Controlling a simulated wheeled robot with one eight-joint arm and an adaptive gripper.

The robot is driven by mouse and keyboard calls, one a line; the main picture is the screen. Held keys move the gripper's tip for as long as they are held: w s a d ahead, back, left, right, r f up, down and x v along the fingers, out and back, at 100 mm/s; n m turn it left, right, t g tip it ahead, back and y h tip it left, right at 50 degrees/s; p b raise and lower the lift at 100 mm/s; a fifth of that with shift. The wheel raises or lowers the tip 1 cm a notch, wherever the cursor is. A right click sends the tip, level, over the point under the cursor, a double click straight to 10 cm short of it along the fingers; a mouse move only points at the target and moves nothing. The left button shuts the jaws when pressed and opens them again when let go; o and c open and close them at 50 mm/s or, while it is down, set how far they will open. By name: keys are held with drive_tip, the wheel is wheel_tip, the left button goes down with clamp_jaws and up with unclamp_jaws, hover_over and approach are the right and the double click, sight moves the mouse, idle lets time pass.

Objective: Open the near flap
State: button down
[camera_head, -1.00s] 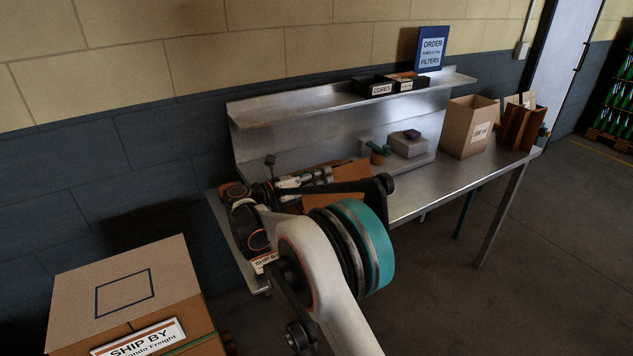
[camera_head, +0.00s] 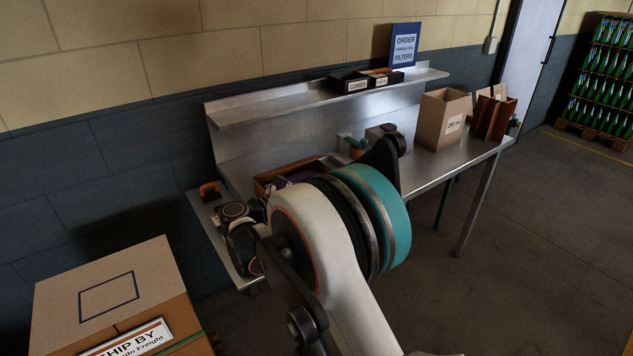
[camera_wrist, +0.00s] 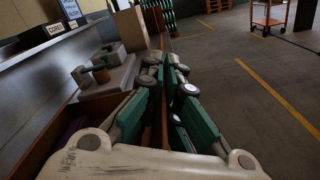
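The brown carton (camera_head: 262,187) lies on the steel bench in the head view, largely hidden behind my arm. Its top looks open, with dark contents inside. In the wrist view the brown wall of the carton (camera_wrist: 28,150) runs along the left. In the head view my gripper is hidden behind my teal-banded arm joint.
The steel bench (camera_head: 468,165) carries a tall open carton (camera_head: 437,128) and a brown wooden holder (camera_head: 492,118) at right. Black bins (camera_head: 350,84) sit on its shelf. A "SHIP BY" box (camera_head: 105,290) stands at lower left.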

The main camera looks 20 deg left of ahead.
drive_tip(key=shift+s+d+f+m+b, duration=0.45)
drive_tip(key=shift+s+d+f+m, duration=0.4)
drive_tip(key=shift+d+f+m, duration=0.1)
drive_tip(key=c, duration=1.8)
unclamp_jaws()
drive_tip(key=shift+c, duration=0.2)
drive_tip(key=shift+a, duration=0.1)
drive_tip(key=v, duration=1.2)
